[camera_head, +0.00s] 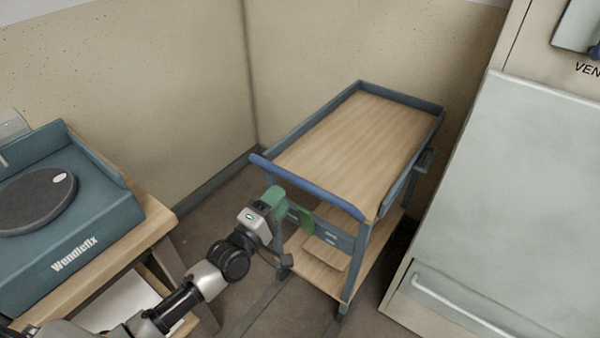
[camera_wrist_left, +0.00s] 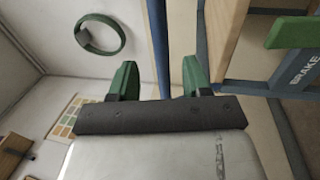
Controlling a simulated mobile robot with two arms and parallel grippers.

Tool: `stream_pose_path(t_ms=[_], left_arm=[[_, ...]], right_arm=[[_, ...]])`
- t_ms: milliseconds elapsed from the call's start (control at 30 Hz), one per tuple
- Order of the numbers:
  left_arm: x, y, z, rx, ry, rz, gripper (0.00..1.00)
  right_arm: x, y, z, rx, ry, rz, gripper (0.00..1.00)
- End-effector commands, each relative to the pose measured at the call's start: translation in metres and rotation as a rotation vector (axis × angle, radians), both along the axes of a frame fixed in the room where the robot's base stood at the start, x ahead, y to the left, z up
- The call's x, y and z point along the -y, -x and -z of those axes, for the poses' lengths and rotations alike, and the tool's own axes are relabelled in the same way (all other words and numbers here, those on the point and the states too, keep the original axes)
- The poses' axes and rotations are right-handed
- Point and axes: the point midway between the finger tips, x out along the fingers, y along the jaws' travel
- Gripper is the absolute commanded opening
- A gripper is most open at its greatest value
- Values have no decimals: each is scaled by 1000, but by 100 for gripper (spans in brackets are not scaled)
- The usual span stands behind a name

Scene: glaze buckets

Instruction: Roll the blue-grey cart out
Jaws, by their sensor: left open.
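The blue-grey cart (camera_head: 354,235) stands in the corner, with wood shelves and a blue push handle (camera_head: 310,188) along its near side. My left gripper (camera_head: 274,196) is open, just in front of and below the handle's left part. In the left wrist view, its green fingers (camera_wrist_left: 160,78) are spread, and the blue handle bar (camera_wrist_left: 157,40) shows between them; I cannot tell how deep it sits. A green brake tab (camera_head: 306,221) hangs on the cart's near end, beside a plate marked BRAKE (camera_wrist_left: 303,72). My right gripper is not in view.
A wood table (camera_head: 150,222) with a teal wheel machine (camera_head: 95,225) stands at left. A large pale cabinet (camera_head: 505,190) with a bar handle stands close on the cart's right. Walls close off the back. Some floor (camera_head: 235,190) shows left of the cart.

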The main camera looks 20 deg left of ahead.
Motion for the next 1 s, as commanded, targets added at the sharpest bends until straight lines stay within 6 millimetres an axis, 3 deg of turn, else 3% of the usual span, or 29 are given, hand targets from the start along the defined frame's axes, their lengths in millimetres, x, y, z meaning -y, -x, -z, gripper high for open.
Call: stream_pose_path(t_ms=[200,400,867,1000], left_arm=[[15,-41,-11,3,-1,-1,48],[25,-69,-15,2,-2,-2,48],[29,-80,-16,-1,-4,-2,48],[29,-80,-17,-1,-4,-2,27]], right_arm=[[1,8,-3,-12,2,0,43],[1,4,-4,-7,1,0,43],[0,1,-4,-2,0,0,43],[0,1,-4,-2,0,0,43]])
